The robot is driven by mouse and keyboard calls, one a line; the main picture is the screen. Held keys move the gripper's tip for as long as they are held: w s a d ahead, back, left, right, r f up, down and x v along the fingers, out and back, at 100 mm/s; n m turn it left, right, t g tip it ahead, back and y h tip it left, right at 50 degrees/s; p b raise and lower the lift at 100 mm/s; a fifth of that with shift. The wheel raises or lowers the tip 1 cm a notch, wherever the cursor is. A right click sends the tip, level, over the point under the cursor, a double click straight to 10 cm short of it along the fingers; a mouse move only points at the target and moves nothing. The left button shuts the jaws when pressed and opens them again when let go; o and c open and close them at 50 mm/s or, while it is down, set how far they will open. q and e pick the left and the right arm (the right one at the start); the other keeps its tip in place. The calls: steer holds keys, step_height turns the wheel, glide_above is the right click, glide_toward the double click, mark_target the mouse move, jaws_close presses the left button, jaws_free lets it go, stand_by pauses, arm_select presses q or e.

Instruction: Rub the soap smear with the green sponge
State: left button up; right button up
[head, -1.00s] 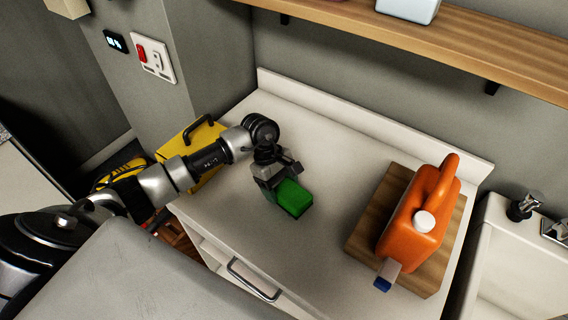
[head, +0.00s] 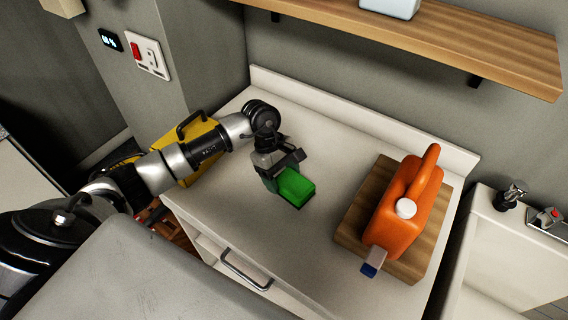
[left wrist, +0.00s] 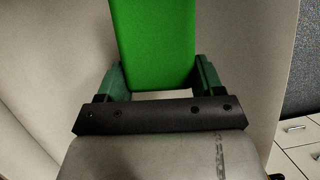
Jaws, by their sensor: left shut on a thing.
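The green sponge (head: 297,187) is a bright green block over the left-middle part of the pale countertop (head: 225,195). My left gripper (head: 281,176) is shut on it, with one finger on each side. In the left wrist view the sponge (left wrist: 154,45) sticks out between the two dark green fingers (left wrist: 160,80). A dark strip shows along its lower edge; I cannot tell whether it touches the counter. I cannot make out a soap smear on the counter. My right gripper is not in view.
An orange jug (head: 405,200) stands on a wooden board (head: 350,225) at right, with a small blue-ended item (head: 371,265) by its near edge. A yellow container (head: 195,150) is behind my left arm. A wooden shelf (head: 430,35) overhangs the back. Counter behind the sponge is clear.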

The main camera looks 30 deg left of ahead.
arm_select(q)
steer(key=shift+r, duration=0.95)
steer(key=shift+r+p, duration=0.55)
steer(key=shift+r, duration=0.7)
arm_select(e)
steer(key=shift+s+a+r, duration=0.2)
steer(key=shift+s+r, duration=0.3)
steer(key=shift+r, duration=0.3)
arm_select(q)
steer(key=shift+f, duration=0.15)
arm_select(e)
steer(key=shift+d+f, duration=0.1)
